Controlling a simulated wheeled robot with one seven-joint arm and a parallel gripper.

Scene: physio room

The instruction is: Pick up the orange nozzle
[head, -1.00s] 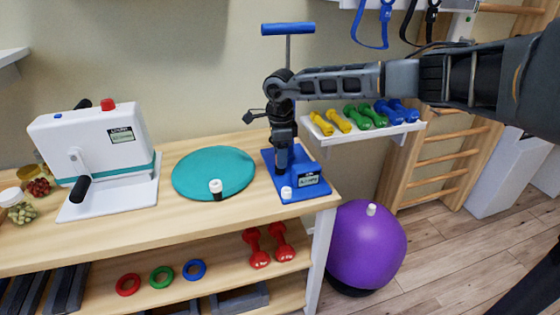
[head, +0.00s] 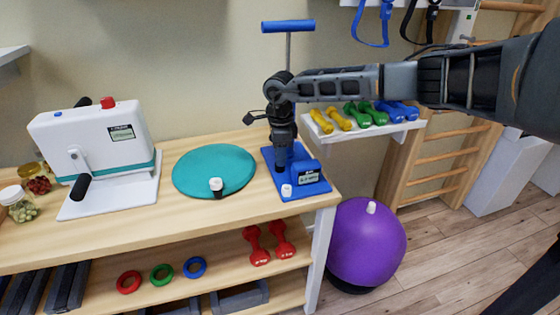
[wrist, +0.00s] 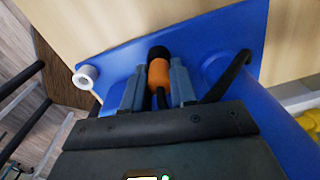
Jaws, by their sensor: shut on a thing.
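The orange nozzle (wrist: 158,74) shows in the wrist view as an orange cylinder with a black end, between the two fingers of my gripper (wrist: 156,88). My gripper is shut on it. In the head view my gripper (head: 281,160) points down over the blue pump base (head: 290,207) on the right end of the bench; the nozzle is hidden there. The nozzle is over or at the blue base; I cannot tell whether they touch.
A blue-handled pump rod (head: 288,27) rises behind my gripper. A small white cylinder (head: 286,191) is at the base's front edge. A teal disc (head: 214,170) and a white-capped item (head: 216,186) are to the left. A dumbbell shelf (head: 365,133) is on the right.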

